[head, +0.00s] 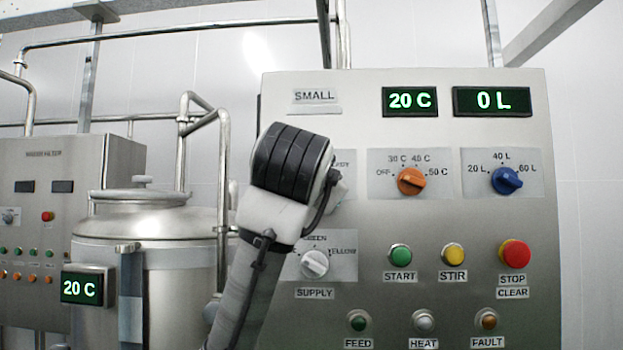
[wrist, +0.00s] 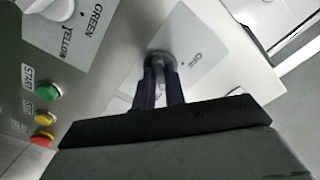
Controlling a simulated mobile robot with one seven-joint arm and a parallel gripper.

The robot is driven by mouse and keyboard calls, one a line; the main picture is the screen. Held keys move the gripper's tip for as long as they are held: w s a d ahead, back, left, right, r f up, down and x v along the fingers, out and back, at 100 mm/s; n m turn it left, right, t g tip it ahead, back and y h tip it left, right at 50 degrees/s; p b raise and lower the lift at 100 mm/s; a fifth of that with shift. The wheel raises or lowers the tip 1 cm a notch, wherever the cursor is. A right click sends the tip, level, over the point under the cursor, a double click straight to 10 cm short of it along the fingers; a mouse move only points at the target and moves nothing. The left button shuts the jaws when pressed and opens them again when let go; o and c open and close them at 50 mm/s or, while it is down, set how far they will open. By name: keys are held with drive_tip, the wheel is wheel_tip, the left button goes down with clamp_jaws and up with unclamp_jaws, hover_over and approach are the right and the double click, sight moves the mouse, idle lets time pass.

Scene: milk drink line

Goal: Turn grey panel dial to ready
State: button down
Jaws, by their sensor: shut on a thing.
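The grey panel (head: 420,270) fills the right half of the head view. Its dial (wrist: 160,59) is a grey knob on a pale plate, seen at the top middle of the wrist view. My gripper (wrist: 162,82) is shut on this dial, with one dark finger on each side of it. In the head view my arm's end covers the dial, and only the edge of its plate (head: 345,160) shows, with part of a label ending in "DY". The dial's pointer is hidden, so I cannot tell its setting.
Just below is the white supply dial (head: 315,264). To the right are an orange temperature dial (head: 411,181), a blue volume dial (head: 506,180) and green, yellow and red buttons (head: 514,254). A steel tank (head: 165,222) stands left of my arm.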

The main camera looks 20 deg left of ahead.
drive_tip(key=shift+m, duration=0.6)
drive_tip(key=c, duration=1.5)
unclamp_jaws()
drive_tip(key=shift+o, duration=0.2)
drive_tip(key=shift+s, duration=0.1)
drive_tip(key=b+v, duration=0.4)
drive_tip(key=v, duration=0.9)
drive_tip(key=shift+s+d, duration=0.15)
drive_tip(key=shift+s, duration=0.2)
